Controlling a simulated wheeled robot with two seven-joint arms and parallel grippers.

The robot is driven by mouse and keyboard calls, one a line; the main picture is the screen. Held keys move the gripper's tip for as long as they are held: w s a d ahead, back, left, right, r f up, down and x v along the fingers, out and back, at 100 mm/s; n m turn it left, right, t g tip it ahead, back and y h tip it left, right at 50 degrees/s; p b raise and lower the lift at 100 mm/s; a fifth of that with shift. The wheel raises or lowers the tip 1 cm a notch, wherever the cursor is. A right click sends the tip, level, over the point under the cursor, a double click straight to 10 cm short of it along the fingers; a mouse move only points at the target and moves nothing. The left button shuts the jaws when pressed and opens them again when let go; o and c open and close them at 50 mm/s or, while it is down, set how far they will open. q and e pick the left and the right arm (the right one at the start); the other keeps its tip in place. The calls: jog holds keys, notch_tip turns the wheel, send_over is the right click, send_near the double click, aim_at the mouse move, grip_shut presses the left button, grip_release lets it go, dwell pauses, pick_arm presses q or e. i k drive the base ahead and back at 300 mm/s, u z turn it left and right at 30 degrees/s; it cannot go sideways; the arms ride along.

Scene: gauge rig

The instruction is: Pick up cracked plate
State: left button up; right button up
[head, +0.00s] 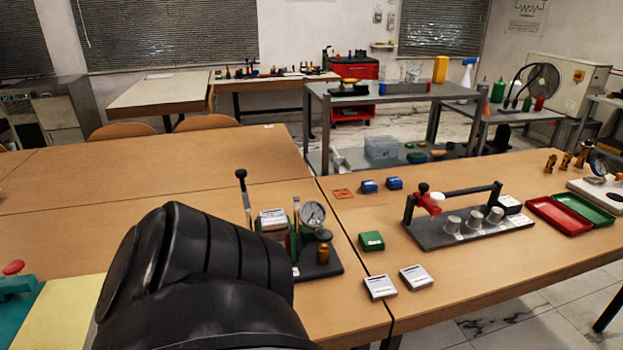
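I cannot make out a plate with a visible crack. A small flat orange-red piece (343,193) lies on the wooden table (330,270), left of two small blue boxes (369,186); marks show on it, but it is too small to tell if they are cracks. Two flat grey-and-white square pieces (380,287) (416,277) lie near the table's front edge. A big black link of my own arm fills the lower left and hides part of the table. Neither gripper's fingers show.
A gauge rig (314,215) on a dark base stands just behind my arm. Right of it are a green box (371,241), a dark rig with metal cylinders (468,230) and an open red-and-green case (571,213). The left tabletop (130,180) is largely clear.

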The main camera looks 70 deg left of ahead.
aim_at(275, 219)
jog(key=i, duration=2.1)
jog(key=u, duration=4.75)
